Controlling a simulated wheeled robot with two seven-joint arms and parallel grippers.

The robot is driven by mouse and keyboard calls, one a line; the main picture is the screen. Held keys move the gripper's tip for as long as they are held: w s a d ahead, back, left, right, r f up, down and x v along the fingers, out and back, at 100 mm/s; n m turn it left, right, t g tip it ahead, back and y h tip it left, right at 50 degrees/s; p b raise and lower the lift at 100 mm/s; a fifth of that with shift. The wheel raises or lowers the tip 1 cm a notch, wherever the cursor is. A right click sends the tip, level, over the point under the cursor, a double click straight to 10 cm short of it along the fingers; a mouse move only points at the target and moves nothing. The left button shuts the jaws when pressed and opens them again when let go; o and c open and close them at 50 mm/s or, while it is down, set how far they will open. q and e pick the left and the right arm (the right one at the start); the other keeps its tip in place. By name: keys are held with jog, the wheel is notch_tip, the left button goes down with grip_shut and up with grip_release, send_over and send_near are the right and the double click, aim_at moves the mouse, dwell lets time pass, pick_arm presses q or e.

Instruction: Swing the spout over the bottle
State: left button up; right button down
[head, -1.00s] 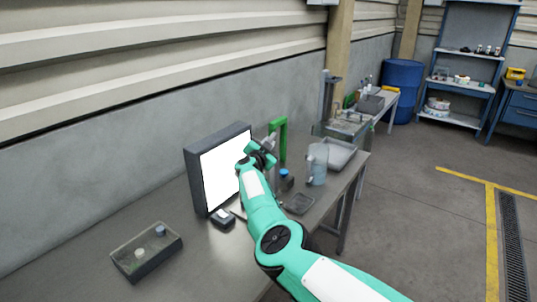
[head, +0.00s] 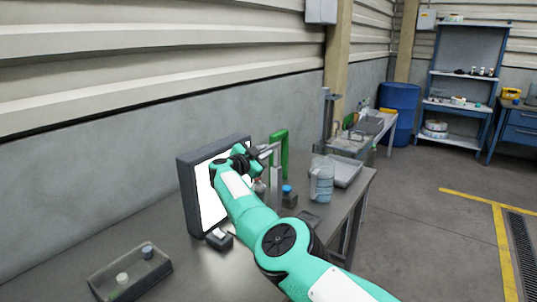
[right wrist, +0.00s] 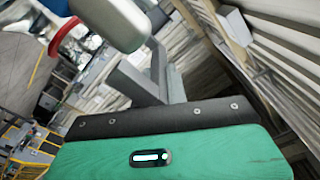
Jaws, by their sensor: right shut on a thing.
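My right gripper (head: 250,158) is shut on the outer end of the grey spout (head: 268,148), in front of the lit panel. The spout runs from the gripper toward a grey post beside a green frame (head: 284,155). A small clear bottle (head: 260,186) appears to stand below the gripper, partly hidden by my arm; I cannot tell whether the spout is over it. In the right wrist view a grey angled bar (right wrist: 135,82) crosses beyond the green gripper body, and a shiny rounded part fills the upper left. The fingertips are not clear there. My left gripper is not in view.
A lit white panel in a dark frame (head: 184,185) stands behind my arm. A blue-topped block (head: 289,200), a clear jug (head: 321,182) and a grey tray (head: 347,172) stand to the right.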

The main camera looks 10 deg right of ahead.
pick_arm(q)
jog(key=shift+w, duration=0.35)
pick_arm(e)
jog(key=shift+a+f, duration=0.2)
jog(key=shift+f, duration=0.35)
jog(key=c, duration=1.6)
grip_release()
jog(key=shift+o, duration=1)
jog(key=shift+w+a, duration=0.1)
jog(key=shift+w, duration=0.1)
jog(key=shift+r, duration=0.25)
